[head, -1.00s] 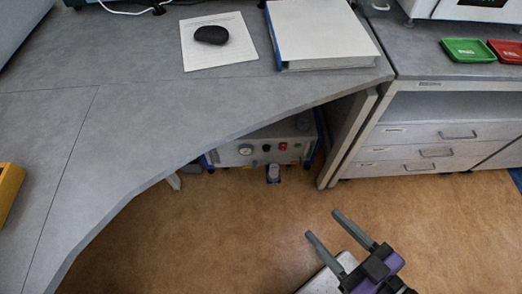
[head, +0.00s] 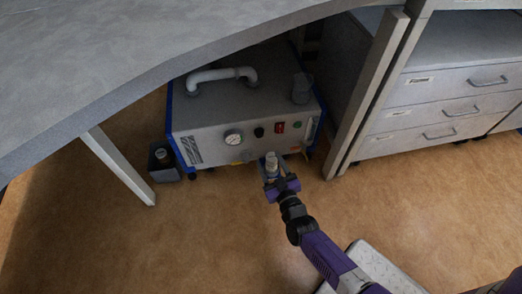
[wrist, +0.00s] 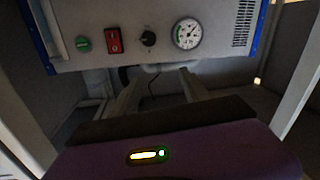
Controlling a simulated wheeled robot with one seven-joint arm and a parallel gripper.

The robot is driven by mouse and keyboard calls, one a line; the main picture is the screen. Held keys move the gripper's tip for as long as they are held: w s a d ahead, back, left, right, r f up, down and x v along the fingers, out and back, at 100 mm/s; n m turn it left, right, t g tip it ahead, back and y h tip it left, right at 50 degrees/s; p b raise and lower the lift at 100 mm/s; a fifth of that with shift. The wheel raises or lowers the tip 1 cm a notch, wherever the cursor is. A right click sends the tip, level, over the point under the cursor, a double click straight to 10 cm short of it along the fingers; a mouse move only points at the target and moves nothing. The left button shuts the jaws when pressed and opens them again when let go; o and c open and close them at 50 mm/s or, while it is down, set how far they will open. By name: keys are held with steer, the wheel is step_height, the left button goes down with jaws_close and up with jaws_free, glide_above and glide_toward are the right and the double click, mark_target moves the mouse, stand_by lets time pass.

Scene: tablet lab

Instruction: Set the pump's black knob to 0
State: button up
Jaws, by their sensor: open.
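The pump (head: 215,108) is a grey box with blue edges on the floor under the desk. Its front panel carries a gauge (head: 233,137), the black knob (head: 259,132), a red switch (head: 280,127) and a green button (head: 297,125). My gripper (head: 275,163) is in front of the panel, below the knob in the head view. Its two fingers (wrist: 159,84) are apart, with the knob not between them.
A small dark container (head: 163,163) stands left of the pump. The desk top (head: 120,60) overhangs it. A desk leg (head: 117,167) stands at left and a panel (head: 368,90) at right, beside the drawers (head: 440,110). Floor in front is open.

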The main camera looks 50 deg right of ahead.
steer(key=h+b, duration=0.1)
steer(key=b, duration=0.2)
glide_toward(260, 135)
steer(key=shift+m+h, duration=0.3)
steer(key=shift+m, duration=0.1)
steer(key=b+x, duration=0.1)
steer(key=x, duration=0.2)
steer(key=b+x, duration=0.2)
steer(key=x, duration=0.2)
steer(key=shift+w+f, duration=0.2)
steer(key=shift+f, duration=0.05)
steer(key=shift+w+d+r+b, duration=0.1)
steer(key=shift+w+d+b, duration=0.2)
steer(key=shift+w, duration=0.25)
jaws_close()
